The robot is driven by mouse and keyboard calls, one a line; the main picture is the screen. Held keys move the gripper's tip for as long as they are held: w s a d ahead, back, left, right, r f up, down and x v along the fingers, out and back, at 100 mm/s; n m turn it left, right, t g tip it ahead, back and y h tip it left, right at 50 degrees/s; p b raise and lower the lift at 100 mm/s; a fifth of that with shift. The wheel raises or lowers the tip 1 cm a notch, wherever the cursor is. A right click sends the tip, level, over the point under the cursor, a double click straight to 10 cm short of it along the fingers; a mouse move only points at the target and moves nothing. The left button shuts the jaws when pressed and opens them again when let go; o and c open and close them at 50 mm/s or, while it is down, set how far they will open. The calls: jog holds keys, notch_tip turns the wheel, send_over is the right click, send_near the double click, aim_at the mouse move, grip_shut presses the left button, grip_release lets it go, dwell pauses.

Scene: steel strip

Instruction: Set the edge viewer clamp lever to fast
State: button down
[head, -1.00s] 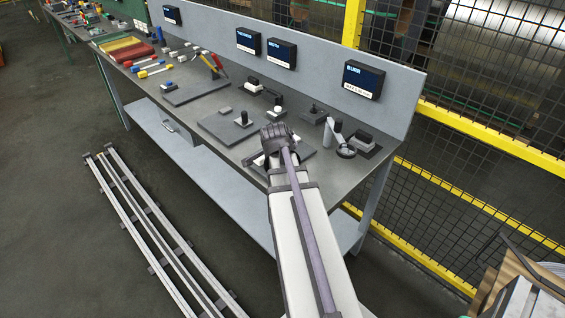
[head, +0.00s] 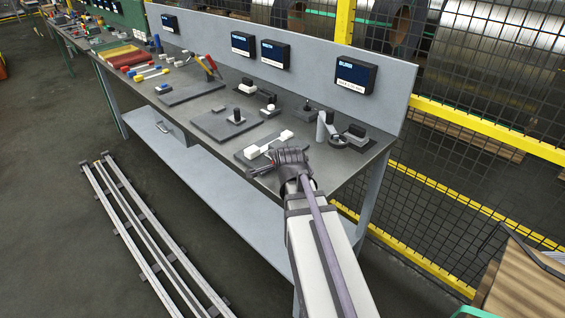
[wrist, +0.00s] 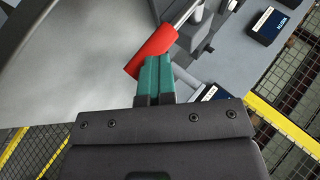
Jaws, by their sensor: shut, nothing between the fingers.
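A red lever handle (wrist: 152,53) on a bright metal rod is large in the wrist view. My gripper (wrist: 155,62) has green fingertips, close together with nothing between them. They are right at the handle's lower edge and overlap it in the picture; I cannot tell whether they touch. In the head view my gripper (head: 252,172) is low over the front of the bench, beside a white-topped device (head: 268,145) on a dark plate. A small red spot shows there by my wrist. The lever's base is mostly hidden, and no fast mark is readable.
The grey bench (head: 180,117) carries other fixtures, including a black post on a plate (head: 237,117) and a grey cylinder fixture (head: 322,127) to the right. Small screens (head: 355,75) line the back panel. A yellow-railed mesh fence (head: 480,127) stands behind.

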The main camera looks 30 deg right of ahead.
jog(key=shift+s+f, duration=0.15)
jog(key=shift+f, duration=0.1)
dwell(0.3)
notch_tip(320, 180, up, 10)
jog(key=p, duration=1)
jog(key=shift+r, duration=0.15)
